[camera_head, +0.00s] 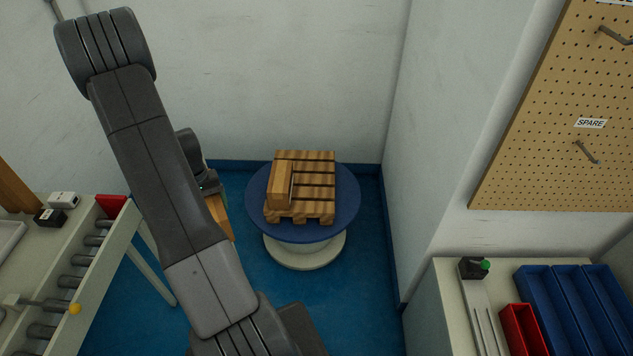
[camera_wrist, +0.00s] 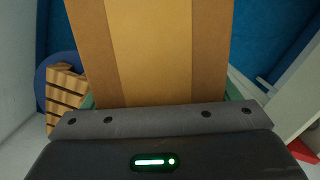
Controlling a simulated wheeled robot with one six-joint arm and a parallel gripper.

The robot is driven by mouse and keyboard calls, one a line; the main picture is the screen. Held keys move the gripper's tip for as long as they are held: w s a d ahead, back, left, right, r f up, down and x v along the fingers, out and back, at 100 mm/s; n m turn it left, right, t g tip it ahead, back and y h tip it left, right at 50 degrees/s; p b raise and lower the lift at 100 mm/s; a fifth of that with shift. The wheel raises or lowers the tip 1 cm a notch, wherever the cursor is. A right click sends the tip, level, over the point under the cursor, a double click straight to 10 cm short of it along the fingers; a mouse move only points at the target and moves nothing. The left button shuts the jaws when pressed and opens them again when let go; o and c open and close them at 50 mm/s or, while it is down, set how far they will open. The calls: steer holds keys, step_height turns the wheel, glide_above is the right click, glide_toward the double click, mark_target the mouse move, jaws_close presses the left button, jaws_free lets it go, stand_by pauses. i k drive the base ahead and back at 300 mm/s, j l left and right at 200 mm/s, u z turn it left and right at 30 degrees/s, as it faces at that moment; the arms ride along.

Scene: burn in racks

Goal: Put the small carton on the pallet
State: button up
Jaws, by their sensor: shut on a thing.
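My gripper (camera_wrist: 160,112) is shut on a brown carton (camera_wrist: 205,50) with a lighter tape stripe; it fills the middle of the wrist view. In the head view the held carton (camera_head: 219,216) shows partly, behind my arm and left of the pallet. The wooden slatted pallet (camera_head: 315,193) lies on a round blue turntable (camera_head: 257,202) with a pale base. The pallet also shows at the left of the wrist view (camera_wrist: 64,90). Another carton (camera_head: 280,184) stands on the pallet's left part. The held carton is apart from the pallet.
A roller table (camera_head: 75,262) with a red bin (camera_head: 112,205) stands at the left. At the right a bench (camera_head: 440,295) holds blue bins (camera_head: 565,300) and a red bin (camera_head: 521,328). Walls close in behind and right of the turntable. The pallet's right slats are bare.

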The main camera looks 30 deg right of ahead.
mark_target(319, 194)
steer(key=i+z, duration=0.3)
steer(key=i+j+z, duration=0.1)
steer(key=z, duration=0.25)
steer(key=i+j+z, duration=0.1)
steer(key=i, duration=0.3)
steer(key=i+j+z, duration=0.1)
steer(key=i+j, duration=0.25)
